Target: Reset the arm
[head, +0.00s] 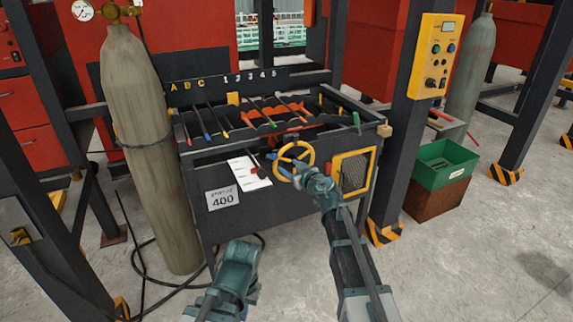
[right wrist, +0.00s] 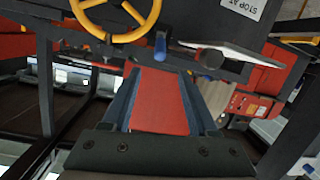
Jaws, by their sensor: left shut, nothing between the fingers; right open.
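My right gripper (head: 279,165) is open, in front of the left side of a yellow handwheel (head: 309,154) on the dark bench (head: 285,202). In the right wrist view its two fingers (right wrist: 160,100) are spread, with a red surface showing between them; I cannot tell what that is. The handwheel (right wrist: 122,38) lies beyond the fingertips at upper left, not between them. My left gripper (head: 238,252) is shut and empty, low in front of the bench; its fingertips are hard to make out.
A white sheet (head: 249,173) and a "400" sign (head: 222,198) are on the bench front. Coloured rods lie on top. A gas cylinder (head: 147,150) stands left, a control box post (head: 433,55) right, a green crate (head: 440,165) further right.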

